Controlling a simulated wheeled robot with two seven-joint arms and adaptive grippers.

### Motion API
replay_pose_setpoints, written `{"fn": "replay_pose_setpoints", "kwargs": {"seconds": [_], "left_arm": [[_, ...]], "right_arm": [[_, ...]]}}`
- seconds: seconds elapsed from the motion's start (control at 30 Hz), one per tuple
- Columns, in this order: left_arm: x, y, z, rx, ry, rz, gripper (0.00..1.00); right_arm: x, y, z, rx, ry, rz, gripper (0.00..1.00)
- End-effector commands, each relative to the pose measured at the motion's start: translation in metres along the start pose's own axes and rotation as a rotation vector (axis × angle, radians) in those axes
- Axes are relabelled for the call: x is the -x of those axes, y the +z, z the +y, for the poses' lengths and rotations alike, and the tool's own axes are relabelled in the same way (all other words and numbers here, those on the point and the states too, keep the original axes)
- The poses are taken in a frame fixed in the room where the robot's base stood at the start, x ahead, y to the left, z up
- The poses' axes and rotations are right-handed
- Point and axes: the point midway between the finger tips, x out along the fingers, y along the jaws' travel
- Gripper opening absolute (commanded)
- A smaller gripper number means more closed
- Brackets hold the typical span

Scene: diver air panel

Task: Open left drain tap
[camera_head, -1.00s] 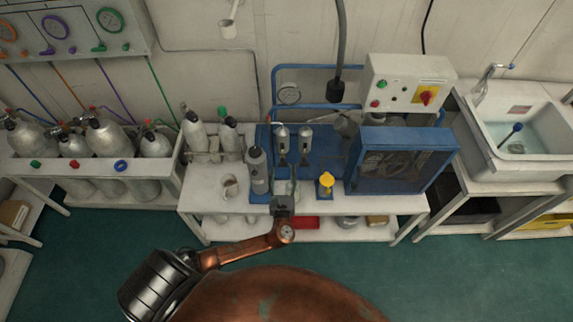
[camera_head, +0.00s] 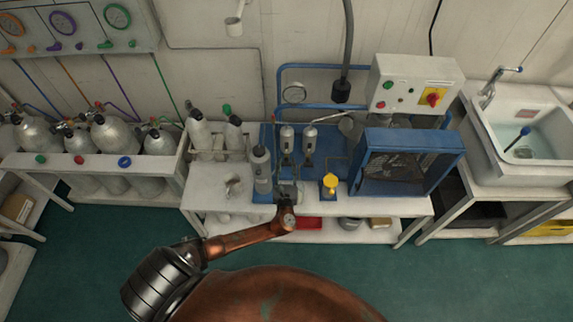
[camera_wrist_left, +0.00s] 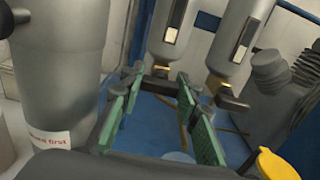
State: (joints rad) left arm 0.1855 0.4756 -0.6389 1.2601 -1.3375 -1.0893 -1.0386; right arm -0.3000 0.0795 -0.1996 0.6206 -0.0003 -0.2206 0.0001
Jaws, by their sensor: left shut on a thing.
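Two silver filter cylinders hang side by side on the blue panel: a left one (camera_head: 287,139) and a right one (camera_head: 309,138). In the left wrist view the left filter (camera_wrist_left: 172,32) ends in a brass fitting with the dark left drain tap (camera_wrist_left: 161,84) below it. My left gripper (camera_wrist_left: 157,92) has its green-padded fingers on either side of this tap and is shut on it. The right drain tap (camera_wrist_left: 231,101) is free, to the right of the fingers. In the head view my left gripper (camera_head: 286,191) hides the lower tap area. My right gripper is not in view.
A grey cylinder (camera_head: 262,170) with a red-lettered label stands close left of the gripper. A yellow-capped part (camera_head: 330,183) is close on the right. A blue compressor frame (camera_head: 409,160) stands further right on the white bench (camera_head: 395,206).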

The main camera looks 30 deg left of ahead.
Motion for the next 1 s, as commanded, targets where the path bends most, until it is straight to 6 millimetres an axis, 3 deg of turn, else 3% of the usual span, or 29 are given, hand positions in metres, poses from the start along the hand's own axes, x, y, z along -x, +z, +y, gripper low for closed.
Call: {"fn": "replay_pose_setpoints", "kwargs": {"seconds": [0.3,0.67,1.0], "left_arm": [[0.000,0.000,0.000,0.000,-0.001,0.000,0.05],[0.001,-0.002,-0.001,0.079,-0.001,0.001,0.05],[0.001,-0.004,0.000,0.348,-0.001,0.003,0.05]], "right_arm": [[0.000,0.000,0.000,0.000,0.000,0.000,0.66],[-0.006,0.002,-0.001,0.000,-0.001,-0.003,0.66],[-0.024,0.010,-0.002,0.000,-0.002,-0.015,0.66]]}}
